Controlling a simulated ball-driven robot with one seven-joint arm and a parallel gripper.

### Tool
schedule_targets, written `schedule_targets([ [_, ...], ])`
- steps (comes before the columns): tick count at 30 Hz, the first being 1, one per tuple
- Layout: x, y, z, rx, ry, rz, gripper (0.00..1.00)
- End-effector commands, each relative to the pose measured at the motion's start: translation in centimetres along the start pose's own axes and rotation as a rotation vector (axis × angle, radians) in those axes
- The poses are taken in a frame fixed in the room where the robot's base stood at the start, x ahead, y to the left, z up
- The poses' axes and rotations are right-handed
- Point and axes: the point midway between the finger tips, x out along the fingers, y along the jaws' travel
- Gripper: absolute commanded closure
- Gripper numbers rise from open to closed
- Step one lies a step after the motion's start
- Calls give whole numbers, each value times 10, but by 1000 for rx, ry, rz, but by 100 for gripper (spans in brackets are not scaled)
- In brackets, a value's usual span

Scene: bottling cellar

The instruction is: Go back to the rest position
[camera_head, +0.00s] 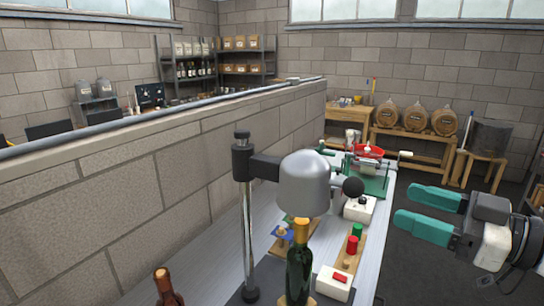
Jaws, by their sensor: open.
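My gripper (420,207) is at the right side of the view, with two teal fingers spread apart and nothing between them. It is held in the air to the right of the workbench (371,255), over the dark floor. On the bench, a dark green bottle with an orange-gold neck (299,268) stands upright below the grey bell-shaped head of a bench press (304,184). The gripper is apart from the bottle and the press.
A block wall (190,165) runs along the bench's left side. A second bottle (167,287) shows at the bottom edge. A white box with a red switch (334,283), red and green cylinders (354,240) and a green machine (371,180) sit on the bench. Barrels (415,117) stand behind.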

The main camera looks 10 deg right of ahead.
Motion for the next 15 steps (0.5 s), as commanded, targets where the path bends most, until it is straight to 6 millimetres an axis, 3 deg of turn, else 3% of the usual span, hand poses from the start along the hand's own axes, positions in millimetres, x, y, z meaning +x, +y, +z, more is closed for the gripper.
schedule_targets([
  [5, 14, -18, 86, 198, -161, 58, 37],
  [8, 13, -40, 152, 337, -310, 108, 37],
  [11, 3, -71, 215, 459, -473, 157, 37],
  [15, -27, -122, 292, 597, -721, 229, 37],
])
